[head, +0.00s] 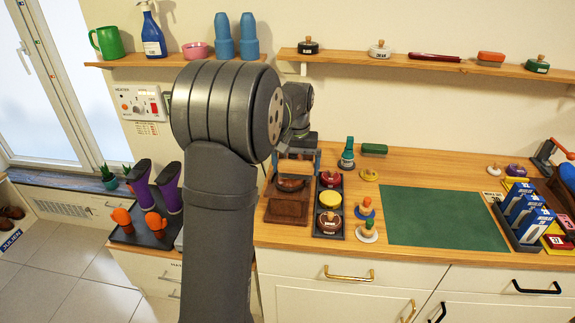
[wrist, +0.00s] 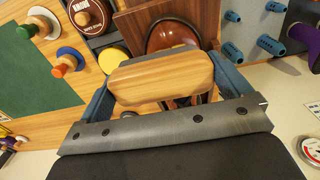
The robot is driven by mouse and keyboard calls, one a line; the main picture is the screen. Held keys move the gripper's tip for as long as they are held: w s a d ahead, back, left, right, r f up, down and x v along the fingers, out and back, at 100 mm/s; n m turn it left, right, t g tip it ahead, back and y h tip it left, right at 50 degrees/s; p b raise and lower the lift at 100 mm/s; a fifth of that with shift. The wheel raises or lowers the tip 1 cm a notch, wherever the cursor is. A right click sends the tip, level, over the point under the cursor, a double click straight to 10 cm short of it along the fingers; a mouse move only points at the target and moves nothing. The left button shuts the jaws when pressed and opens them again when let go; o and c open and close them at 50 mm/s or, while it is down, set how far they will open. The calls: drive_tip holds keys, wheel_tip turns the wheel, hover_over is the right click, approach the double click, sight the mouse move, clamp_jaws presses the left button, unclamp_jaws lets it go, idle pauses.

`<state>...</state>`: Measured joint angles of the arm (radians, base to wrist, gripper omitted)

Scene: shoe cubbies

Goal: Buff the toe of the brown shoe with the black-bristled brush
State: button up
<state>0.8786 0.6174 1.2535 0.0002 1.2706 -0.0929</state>
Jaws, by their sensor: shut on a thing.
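My gripper (wrist: 165,72) is shut on a brush (wrist: 160,84) with a pale wooden back, which lies across between the two blue-grey fingers in the wrist view. Its bristles are mostly hidden; only a thin dark edge shows behind the wood. The brown shoe (wrist: 172,32) is just beyond the brush, partly covered by it. In the head view my gripper (head: 297,158) is at the back of the counter, with the brush (head: 296,167) above the brown shoe (head: 290,185). I cannot tell whether the bristles touch the shoe.
A brown wooden board (head: 287,210) is in front of the shoe. A dark tray (head: 318,222) with round tins stands close on the right, with several knobbed daubers beyond it. A green mat (head: 440,217) lies clear. Purple boots (head: 170,188) stand to the left.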

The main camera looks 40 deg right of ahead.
sight(280, 163)
drive_tip(key=shift+s+d, duration=0.35)
drive_tip(key=shift+w+a, duration=1.85)
drive_tip(key=shift+a, duration=0.25)
drive_tip(key=shift+s+d, duration=1.9)
drive_tip(key=shift+d, duration=0.25)
drive_tip(key=shift+r, duration=3.95)
